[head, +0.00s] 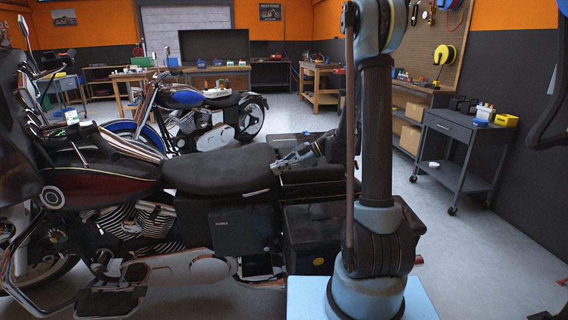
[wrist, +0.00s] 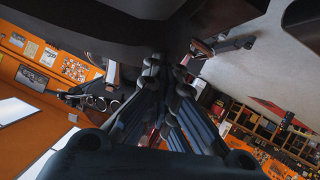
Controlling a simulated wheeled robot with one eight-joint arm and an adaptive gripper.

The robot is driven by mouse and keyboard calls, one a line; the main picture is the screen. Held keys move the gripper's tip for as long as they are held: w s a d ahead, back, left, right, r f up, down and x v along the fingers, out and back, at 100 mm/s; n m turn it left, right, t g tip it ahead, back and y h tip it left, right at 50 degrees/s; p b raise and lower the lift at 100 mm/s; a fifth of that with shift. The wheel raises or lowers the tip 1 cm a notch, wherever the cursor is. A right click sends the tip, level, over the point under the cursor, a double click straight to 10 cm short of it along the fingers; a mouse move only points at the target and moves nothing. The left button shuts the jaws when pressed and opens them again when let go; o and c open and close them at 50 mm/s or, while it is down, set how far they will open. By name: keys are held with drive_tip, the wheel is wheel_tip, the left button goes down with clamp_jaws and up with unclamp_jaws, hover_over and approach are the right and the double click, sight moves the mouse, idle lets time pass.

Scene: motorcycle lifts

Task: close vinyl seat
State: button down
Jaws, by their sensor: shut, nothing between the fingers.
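The black vinyl seat (head: 220,172) lies along the top of the near dark red motorcycle (head: 100,185), behind its tank. It looks close to level; I cannot tell whether a gap remains under it. My gripper (head: 279,168) is at the seat's rear end, at the right, with its fingers pointing left toward the seat. Its fingers are together and hold nothing. Contact with the seat is unclear. In the wrist view my gripper (wrist: 168,78) shows its dark fingers close together, and a large dark surface, probably the seat's, fills the upper left.
Dark cases (head: 313,235) sit at the motorcycle's rear, close below my arm. A blue motorcycle (head: 190,115) stands behind. A grey wheeled cart (head: 460,145) stands at the right by the pegboard. The floor between the cart and my arm is clear.

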drive_tip(key=shift+w+f, duration=0.1)
drive_tip(key=shift+f, duration=0.25)
idle(0.4)
